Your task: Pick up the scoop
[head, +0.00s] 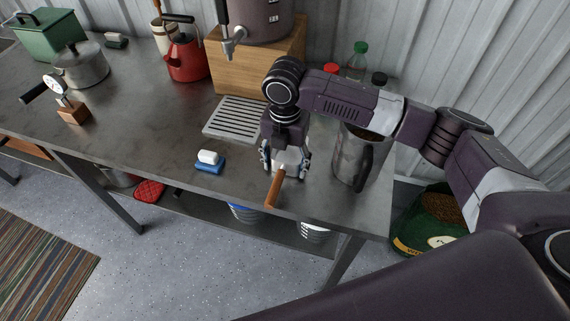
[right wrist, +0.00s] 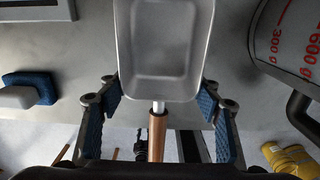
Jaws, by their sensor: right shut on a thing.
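The scoop has a shallow grey metal pan and a wooden handle (head: 273,191). In the head view it is at the front edge of the metal table, with its handle pointing out past the edge. My right gripper (head: 286,165) points down over it and hides most of the pan. The gripper is shut on the scoop. I cannot tell whether the scoop touches the table. My left gripper is not in view.
A grey metal pitcher (head: 346,160) stands close to the right of the gripper. A blue and white sponge-like block (head: 209,162) lies to the left. A slotted drip tray (head: 235,119) and a wooden box (head: 258,70) are behind.

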